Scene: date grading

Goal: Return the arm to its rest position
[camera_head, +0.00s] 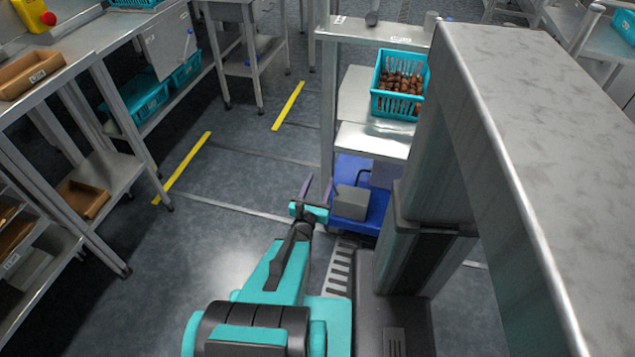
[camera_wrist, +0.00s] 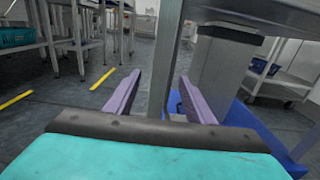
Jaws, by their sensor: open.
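My gripper (camera_head: 318,188) is in the middle of the head view, at the far end of my teal arm. It is open and empty. In the wrist view my gripper (camera_wrist: 153,98) shows two purple fingers standing apart with nothing between them. Beyond them are a metal post and the grey floor. In the head view the gripper is above the floor, just left of a grey box (camera_head: 350,203) on a blue base (camera_head: 376,210). I cannot tell whether it touches anything there.
A teal basket of dates (camera_head: 400,84) stands on a metal bench to the right. Metal tables with a brown tray (camera_head: 30,74) and teal crates (camera_head: 140,98) line the left. Yellow floor strips (camera_head: 183,168) mark the open grey floor between them.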

